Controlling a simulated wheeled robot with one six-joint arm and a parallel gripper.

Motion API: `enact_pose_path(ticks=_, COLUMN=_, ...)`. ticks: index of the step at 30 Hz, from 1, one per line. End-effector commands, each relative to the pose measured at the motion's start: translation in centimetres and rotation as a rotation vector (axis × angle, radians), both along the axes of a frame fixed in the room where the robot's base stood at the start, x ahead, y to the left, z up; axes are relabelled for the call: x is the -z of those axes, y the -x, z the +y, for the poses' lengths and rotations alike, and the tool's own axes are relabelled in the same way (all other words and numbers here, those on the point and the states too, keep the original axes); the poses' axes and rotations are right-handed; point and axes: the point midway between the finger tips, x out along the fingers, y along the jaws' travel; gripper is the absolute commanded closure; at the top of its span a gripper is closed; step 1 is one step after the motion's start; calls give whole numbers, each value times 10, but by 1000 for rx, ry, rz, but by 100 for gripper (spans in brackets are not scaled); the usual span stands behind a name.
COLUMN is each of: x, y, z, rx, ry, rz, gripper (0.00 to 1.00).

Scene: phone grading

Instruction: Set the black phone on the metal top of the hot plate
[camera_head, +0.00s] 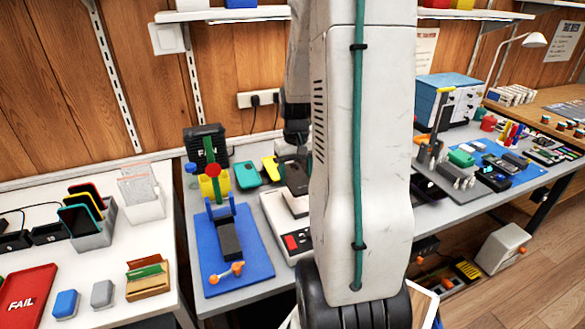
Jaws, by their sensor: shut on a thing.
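My gripper (292,150) points down just left of my white arm link, over the back of the grey bench. It is shut on the black phone (297,178), a dark slab that hangs tilted below the fingers. The hot plate (275,213) is the pale box beneath it, with a red switch and a dark panel on its front. The phone's lower end overlaps the hot plate's metal top in this view; I cannot tell whether they touch. My arm hides the right part of the hot plate.
A blue mat (258,263) with a clamp fixture lies left of the hot plate. A red FAIL tray (27,295) is on the left table. My arm blocks the bench's middle.

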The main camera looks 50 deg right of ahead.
Motion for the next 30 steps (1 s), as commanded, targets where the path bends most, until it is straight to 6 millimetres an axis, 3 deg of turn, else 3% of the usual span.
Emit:
enact_pose_path(ticks=18, x=57, y=-1, z=2, rx=-4, ry=-1, rz=1, gripper=63)
enact_pose_path(ticks=30, x=65, y=-1, z=2, rx=-4, ry=0, rz=0, gripper=63)
